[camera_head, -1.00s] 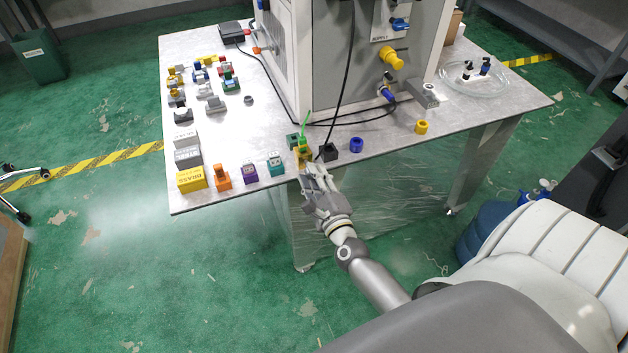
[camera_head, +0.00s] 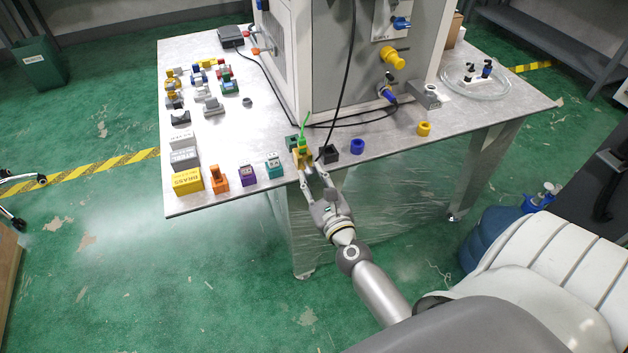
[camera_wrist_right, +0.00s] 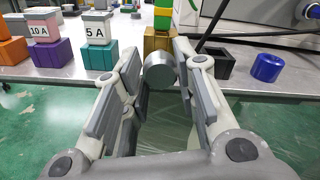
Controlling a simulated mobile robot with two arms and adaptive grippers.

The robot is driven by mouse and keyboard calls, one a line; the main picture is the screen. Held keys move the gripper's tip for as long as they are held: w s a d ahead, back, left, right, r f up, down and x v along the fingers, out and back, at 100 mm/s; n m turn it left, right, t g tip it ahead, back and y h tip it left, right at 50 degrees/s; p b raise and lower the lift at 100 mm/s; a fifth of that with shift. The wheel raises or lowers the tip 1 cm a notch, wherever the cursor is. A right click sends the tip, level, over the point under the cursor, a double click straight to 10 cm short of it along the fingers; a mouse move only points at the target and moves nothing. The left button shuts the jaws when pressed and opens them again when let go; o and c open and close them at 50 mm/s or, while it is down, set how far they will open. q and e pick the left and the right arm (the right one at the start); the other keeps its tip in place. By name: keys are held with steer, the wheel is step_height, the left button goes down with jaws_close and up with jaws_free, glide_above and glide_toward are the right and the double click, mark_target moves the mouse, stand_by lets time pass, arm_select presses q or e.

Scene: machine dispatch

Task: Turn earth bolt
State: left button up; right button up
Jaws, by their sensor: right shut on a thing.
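The earth bolt shows as a grey round head (camera_wrist_right: 160,73) in the right wrist view, at the front of a brass-yellow block (camera_wrist_right: 157,41). A green and yellow piece (camera_wrist_right: 163,14) stands on top of that block. In the head view the yellow block (camera_head: 303,160) sits at the table's front edge, with a green lead rising above it. My right gripper (camera_head: 309,170) reaches up to it from the front and is shut on the bolt head, one finger on each side. The fingers hide the bolt in the head view. My left gripper is not in view.
A black block (camera_head: 329,154) and a blue ring (camera_head: 357,146) stand to the right. Teal (camera_head: 274,166), purple (camera_head: 248,175) and orange (camera_head: 219,179) blocks line the edge to the left. A large grey cabinet (camera_head: 375,80) stands behind, with a black cable hanging down.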

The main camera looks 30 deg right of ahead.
stand_by(0.5)
steer(key=o, duration=1)
steer(key=shift+s, duration=0.1)
steer(key=v, duration=1.1)
steer(key=shift+s+a, duration=0.2)
steer(key=shift+s, duration=0.2)
